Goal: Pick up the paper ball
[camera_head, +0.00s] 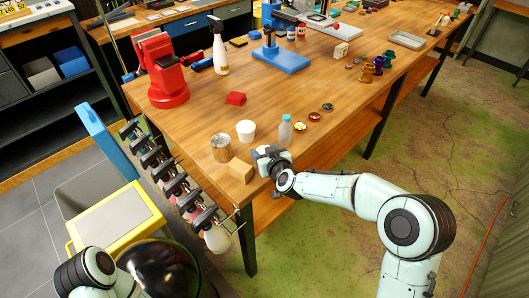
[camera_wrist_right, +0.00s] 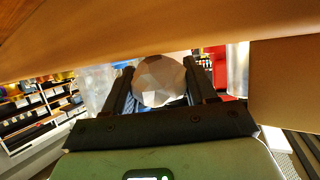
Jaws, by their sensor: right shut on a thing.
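The paper ball (camera_wrist_right: 159,82) is pale and faceted. In the right wrist view it sits between the two dark fingers of my right gripper (camera_wrist_right: 160,72), which is shut on it. In the head view my right gripper (camera_head: 266,156) is at the near edge of the wooden workbench (camera_head: 330,75), just right of a wooden block (camera_head: 240,170). The ball is hard to make out there against the gripper. Part of my left arm shows at the lower left, but its gripper is out of view.
Close by stand a metal can (camera_head: 221,148), a white cup (camera_head: 246,130) and a clear bottle (camera_head: 285,131). Small round pieces (camera_head: 314,117) lie beyond. A red vise (camera_head: 160,75) stands at the left. A tool rack (camera_head: 170,180) lines the near-left edge. The bench middle is fairly clear.

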